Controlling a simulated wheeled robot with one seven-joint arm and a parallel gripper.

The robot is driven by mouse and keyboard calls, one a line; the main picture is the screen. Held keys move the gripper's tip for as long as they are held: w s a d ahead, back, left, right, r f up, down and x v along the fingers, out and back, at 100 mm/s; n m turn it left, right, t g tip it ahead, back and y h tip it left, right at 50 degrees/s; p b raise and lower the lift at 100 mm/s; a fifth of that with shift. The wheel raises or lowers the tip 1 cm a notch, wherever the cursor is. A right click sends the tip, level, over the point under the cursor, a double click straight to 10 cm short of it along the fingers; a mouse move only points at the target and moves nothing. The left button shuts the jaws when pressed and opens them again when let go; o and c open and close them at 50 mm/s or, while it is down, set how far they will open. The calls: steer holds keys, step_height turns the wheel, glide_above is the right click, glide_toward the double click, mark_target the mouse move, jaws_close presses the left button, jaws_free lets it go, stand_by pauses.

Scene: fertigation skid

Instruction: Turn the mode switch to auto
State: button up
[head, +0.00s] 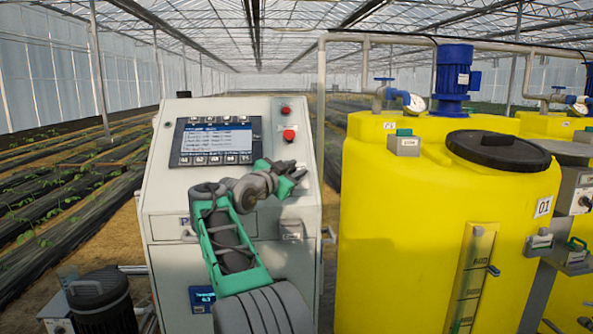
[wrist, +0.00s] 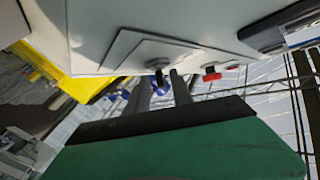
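The mode switch appears to be the small black knob (wrist: 158,77) on a raised light plate of the cabinet face in the wrist view. My gripper (wrist: 161,82) has its two dark fingers apart, and the knob shows in the gap between the fingertips. I cannot tell whether either finger touches it. In the head view my gripper (head: 298,173) is at the right part of the cabinet's sloped front, below the red button. It hides the switch there. The switch's setting and its labels cannot be read.
The grey control cabinet (head: 165,190) carries a screen (head: 216,141) left of my gripper. A red button (head: 289,134) sits just above it and also shows in the wrist view (wrist: 212,77). A yellow tank (head: 395,220) stands close on the right. A black canister (head: 100,298) is at lower left.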

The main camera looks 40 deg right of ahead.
steer(key=shift+w+a, duration=0.1)
steer(key=shift+a, duration=0.05)
steer(key=shift+a+f, duration=0.1)
steer(key=shift+a, duration=0.25)
steer(key=b+v, duration=0.1)
steer(key=v, duration=0.6)
steer(key=shift+b, duration=0.35)
